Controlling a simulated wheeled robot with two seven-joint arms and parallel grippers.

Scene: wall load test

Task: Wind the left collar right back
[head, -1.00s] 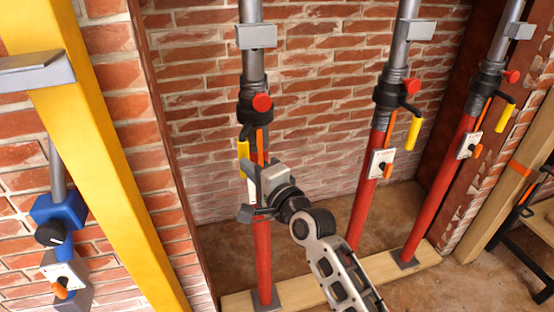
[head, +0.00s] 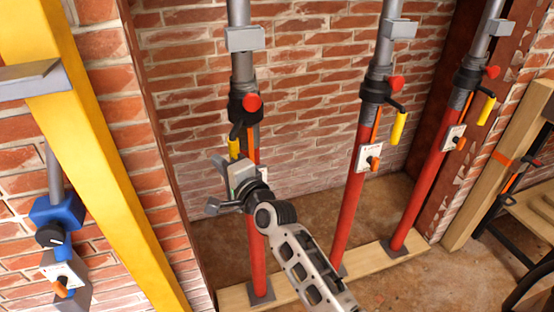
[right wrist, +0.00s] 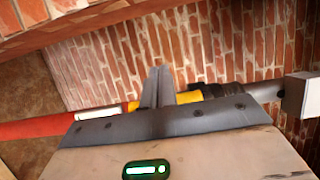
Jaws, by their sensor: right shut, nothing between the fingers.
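The left prop has a grey upper tube (head: 240,65), a black collar (head: 243,100) with a red knob (head: 251,103), and a red lower tube (head: 257,250). Its yellow crank handle (head: 234,149) hangs below the collar, its lower part hidden behind my right gripper (head: 230,178). In the right wrist view the shut, empty fingers (right wrist: 158,88) stand in front of the yellow handle (right wrist: 188,96); I cannot tell whether they touch it. The collar (right wrist: 235,92) lies to their right there. My left gripper is out of view.
Two similar props stand to the right, with yellow handles (head: 398,128) and (head: 486,110). A timber sill (head: 365,264) runs under the props. A yellow post (head: 95,150) and a blue clamp (head: 55,210) are at the left. Brick wall (head: 300,100) closes the back.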

